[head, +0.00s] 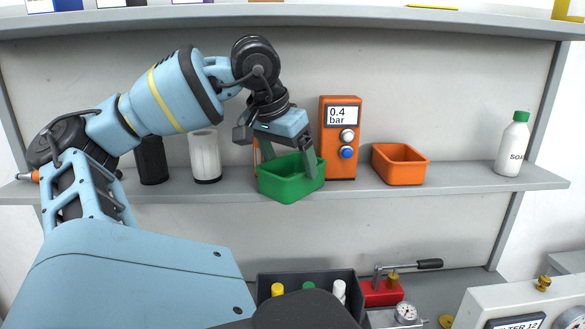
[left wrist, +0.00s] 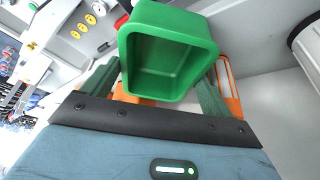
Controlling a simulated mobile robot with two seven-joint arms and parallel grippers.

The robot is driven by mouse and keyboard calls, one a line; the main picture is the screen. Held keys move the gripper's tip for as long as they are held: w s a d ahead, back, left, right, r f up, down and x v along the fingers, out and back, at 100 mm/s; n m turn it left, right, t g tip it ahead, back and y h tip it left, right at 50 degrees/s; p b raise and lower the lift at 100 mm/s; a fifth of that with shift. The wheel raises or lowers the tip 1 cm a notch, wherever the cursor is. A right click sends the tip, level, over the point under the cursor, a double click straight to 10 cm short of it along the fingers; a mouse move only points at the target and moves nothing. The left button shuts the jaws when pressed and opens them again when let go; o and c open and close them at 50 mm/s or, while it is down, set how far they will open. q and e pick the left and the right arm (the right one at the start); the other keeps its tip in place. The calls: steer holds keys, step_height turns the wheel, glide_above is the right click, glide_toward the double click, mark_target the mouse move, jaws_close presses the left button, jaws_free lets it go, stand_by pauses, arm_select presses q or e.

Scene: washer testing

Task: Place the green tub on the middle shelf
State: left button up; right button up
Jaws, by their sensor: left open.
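The green tub (head: 290,187) is upright at the front of the middle shelf (head: 460,184), left of the orange gauge box. Its lower front overlaps the shelf's front edge in the head view, and I cannot tell whether its base rests fully on the shelf. My left gripper (head: 291,160) reaches down at the tub with its jaws open, one finger by the tub's right side. In the left wrist view the tub (left wrist: 168,52) shows its hollow inside between and beyond the two fingers. Whether the fingers touch it is unclear. My right gripper is not in view.
The orange gauge box (head: 340,135) reading 0.4 bar and an orange tub (head: 400,164) stand to the right. A black cylinder (head: 152,160) and a white one (head: 205,157) stand left. A white bottle (head: 513,145) is far right. The shelf between orange tub and bottle is clear.

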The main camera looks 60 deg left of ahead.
arm_select(q)
steer(key=shift+s+d+r, duration=0.2)
steer(key=shift+s+r, duration=0.3)
steer(key=shift+r, duration=0.15)
steer(key=shift+s+d+r, duration=0.2)
steer(key=shift+s+r, duration=0.25)
steer(key=shift+r, duration=0.15)
steer(key=s+d, duration=0.4)
steer(key=s, duration=0.6)
steer(key=shift+d+f, duration=0.1)
stand_by(0.3)
